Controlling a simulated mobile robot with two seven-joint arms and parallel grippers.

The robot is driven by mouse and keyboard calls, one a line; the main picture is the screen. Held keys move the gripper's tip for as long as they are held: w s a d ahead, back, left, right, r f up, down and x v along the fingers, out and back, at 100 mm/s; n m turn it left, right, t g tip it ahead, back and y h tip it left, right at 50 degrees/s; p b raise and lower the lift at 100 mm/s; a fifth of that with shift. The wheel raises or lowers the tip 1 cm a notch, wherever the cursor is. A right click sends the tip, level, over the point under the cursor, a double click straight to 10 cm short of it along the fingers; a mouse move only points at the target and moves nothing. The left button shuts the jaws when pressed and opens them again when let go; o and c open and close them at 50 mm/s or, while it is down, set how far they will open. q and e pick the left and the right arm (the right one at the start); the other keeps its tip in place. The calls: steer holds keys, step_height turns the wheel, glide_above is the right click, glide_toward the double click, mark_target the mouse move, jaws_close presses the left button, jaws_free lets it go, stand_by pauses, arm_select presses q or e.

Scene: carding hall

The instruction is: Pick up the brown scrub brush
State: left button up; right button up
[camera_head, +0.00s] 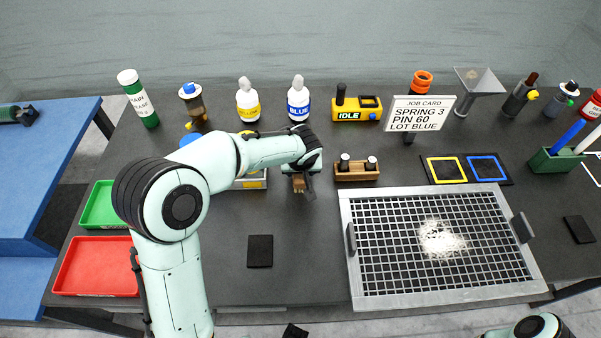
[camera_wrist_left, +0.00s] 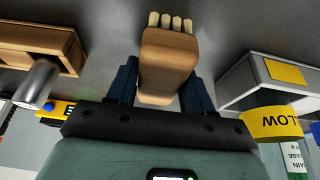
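The brown scrub brush (camera_wrist_left: 168,62) shows in the wrist view as a tan-brown block with pale bristle tufts at its far end. My left gripper (camera_wrist_left: 160,92) has one dark blue finger on each side of it, and both appear to press against its sides. In the head view, the brush (camera_head: 299,184) shows just below my left gripper (camera_head: 300,172), over the middle of the dark table. I cannot tell whether the bristles touch the table. My right gripper is out of view; only part of my right arm shows at the bottom right.
A wooden holder with metal-topped pegs (camera_head: 357,175) stands close right of the brush. A grey tray (camera_wrist_left: 240,87) is close on the other side. A large mesh screen (camera_head: 440,293) lies to the right, and a black pad (camera_head: 260,251) lies in front. Bottles line the back.

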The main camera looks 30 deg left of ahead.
arm_select(q)
steer(key=shift+c, duration=0.3)
steer(key=shift+r+p, duration=0.35)
steer(key=shift+p, duration=0.1)
step_height(320, 180, up, 20)
steer(key=p, duration=0.2)
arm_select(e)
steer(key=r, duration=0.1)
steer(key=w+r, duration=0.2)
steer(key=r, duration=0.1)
arm_select(q)
steer(key=shift+f, duration=0.1)
steer(key=o, duration=0.3)
steer(key=shift+c, duration=0.7)
